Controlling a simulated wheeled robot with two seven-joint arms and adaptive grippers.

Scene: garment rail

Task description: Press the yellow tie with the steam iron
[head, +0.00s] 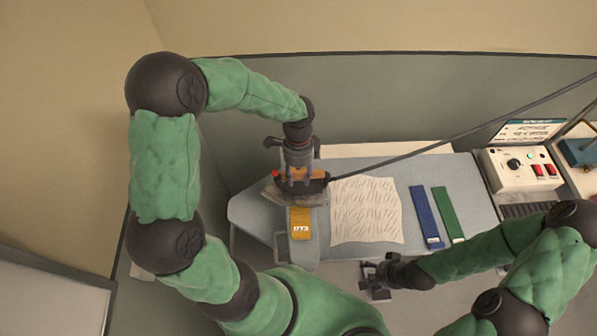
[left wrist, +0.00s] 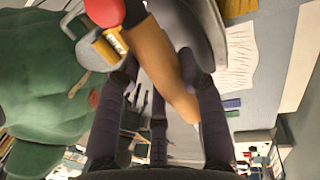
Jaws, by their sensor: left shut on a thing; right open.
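The steam iron (head: 314,186) has a dark body, an orange-brown handle and a cord running to the upper right. My left gripper (head: 298,180) is shut on its handle (left wrist: 160,65), which also shows between the fingers in the left wrist view. The yellow tie (head: 300,224) lies on the grey ironing board (head: 262,212); its labelled end shows just below the iron and its upper part is hidden. I cannot tell whether the iron touches the tie. My right gripper (head: 374,276) is open and empty near the board's front edge.
A creased cream cloth (head: 366,210) lies right of the yellow tie. A blue tie (head: 426,216) and a green tie (head: 448,214) lie further right. A control box (head: 520,170) with a knob and red switches stands beyond the board's right end. The cord (head: 450,135) crosses above the board.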

